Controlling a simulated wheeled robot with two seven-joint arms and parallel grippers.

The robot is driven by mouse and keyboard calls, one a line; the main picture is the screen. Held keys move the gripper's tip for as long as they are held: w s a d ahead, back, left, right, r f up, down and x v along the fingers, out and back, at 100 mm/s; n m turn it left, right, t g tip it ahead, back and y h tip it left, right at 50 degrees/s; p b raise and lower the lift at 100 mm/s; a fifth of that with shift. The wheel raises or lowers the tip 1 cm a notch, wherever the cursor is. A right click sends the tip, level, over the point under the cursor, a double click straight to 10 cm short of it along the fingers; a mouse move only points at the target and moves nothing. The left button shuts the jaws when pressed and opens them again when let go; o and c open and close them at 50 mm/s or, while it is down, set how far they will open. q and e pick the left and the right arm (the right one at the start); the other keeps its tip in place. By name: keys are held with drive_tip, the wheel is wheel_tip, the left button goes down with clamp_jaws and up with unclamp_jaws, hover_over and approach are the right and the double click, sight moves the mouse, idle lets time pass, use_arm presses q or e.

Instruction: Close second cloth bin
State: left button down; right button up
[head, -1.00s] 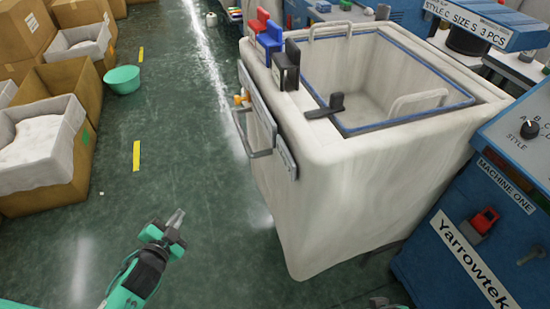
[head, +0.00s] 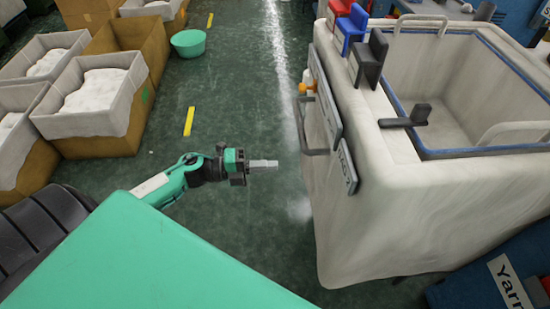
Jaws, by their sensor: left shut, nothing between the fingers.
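A large pale cloth bin (head: 390,210) stands at the right of the head view. Its top is open, with a blue-edged rim around a deep inner well (head: 448,85). Red, blue and black clips stand along its left edge, and a black latch-like piece (head: 405,117) lies at the near left corner of the opening. A grey handle (head: 312,135) sticks out on its left side. My left gripper (head: 270,163) is shut and empty over the floor, left of the bin and apart from it. My right gripper is not in view.
Brown cartons with pale cloth liners (head: 97,122) line the left side. A green basin (head: 188,42) stands on the floor near them. A blue machine (head: 480,285) is at the lower right.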

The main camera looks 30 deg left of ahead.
sight(323, 162)
use_arm(q)
drive_tip(key=x, duration=1.1)
drive_tip(key=shift+w+d, duration=0.2)
drive_tip(key=shift+w, duration=0.05)
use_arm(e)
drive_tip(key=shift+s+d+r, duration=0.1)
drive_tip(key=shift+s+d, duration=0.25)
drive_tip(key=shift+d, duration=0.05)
